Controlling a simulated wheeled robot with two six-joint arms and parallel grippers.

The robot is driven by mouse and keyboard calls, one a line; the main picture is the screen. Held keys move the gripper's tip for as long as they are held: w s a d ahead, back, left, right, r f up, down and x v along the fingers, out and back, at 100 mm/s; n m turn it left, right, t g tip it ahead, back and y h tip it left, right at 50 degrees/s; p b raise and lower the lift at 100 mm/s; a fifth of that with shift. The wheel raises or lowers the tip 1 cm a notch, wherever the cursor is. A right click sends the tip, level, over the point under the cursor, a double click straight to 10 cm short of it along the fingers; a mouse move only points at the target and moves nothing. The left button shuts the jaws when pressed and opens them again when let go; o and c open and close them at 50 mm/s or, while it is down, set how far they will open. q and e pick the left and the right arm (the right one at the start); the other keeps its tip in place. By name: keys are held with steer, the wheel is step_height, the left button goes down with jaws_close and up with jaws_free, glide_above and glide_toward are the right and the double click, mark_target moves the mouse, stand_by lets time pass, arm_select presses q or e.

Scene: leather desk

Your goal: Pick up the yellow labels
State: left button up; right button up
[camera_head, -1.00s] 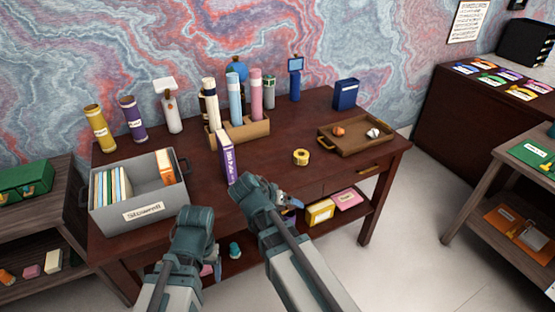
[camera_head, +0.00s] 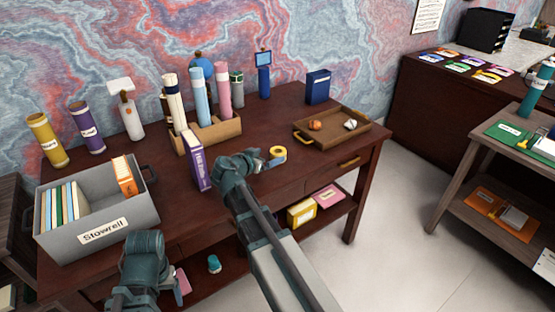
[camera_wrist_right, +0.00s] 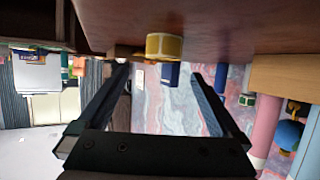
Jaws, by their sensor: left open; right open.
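The yellow labels (camera_head: 277,153) are a small roll on the dark red desk, left of the wooden tray. In the right wrist view the roll (camera_wrist_right: 165,45) appears upside down, with pale label faces, beyond and between the finger ends. My right gripper (camera_head: 257,160) is just left of the roll in the head view, partly hidden by its own wrist. In the wrist view the right gripper (camera_wrist_right: 160,72) is open with nothing between its fingers. My left gripper (camera_head: 143,250) is low at the desk's front edge, below the grey bin, its fingers largely hidden.
A purple box (camera_head: 197,160) stands left of my right gripper. Behind it, a wooden holder (camera_head: 215,136) holds several rolled tubes. The wooden tray (camera_head: 352,140) holds small items. A grey bin (camera_head: 60,237) with books is at left. The desk's front middle is clear.

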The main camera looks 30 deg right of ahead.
mark_target(280, 150)
steer(key=shift+x, duration=1.1)
steer(key=b+x, duration=0.2)
steer(key=x, duration=0.3)
steer(key=shift+w+f+b, duration=0.25)
steer(key=shift+w+b, duration=0.05)
steer(key=shift+b, duration=0.05)
steer(key=shift+a+r, duration=0.1)
steer(key=c, duration=1.4)
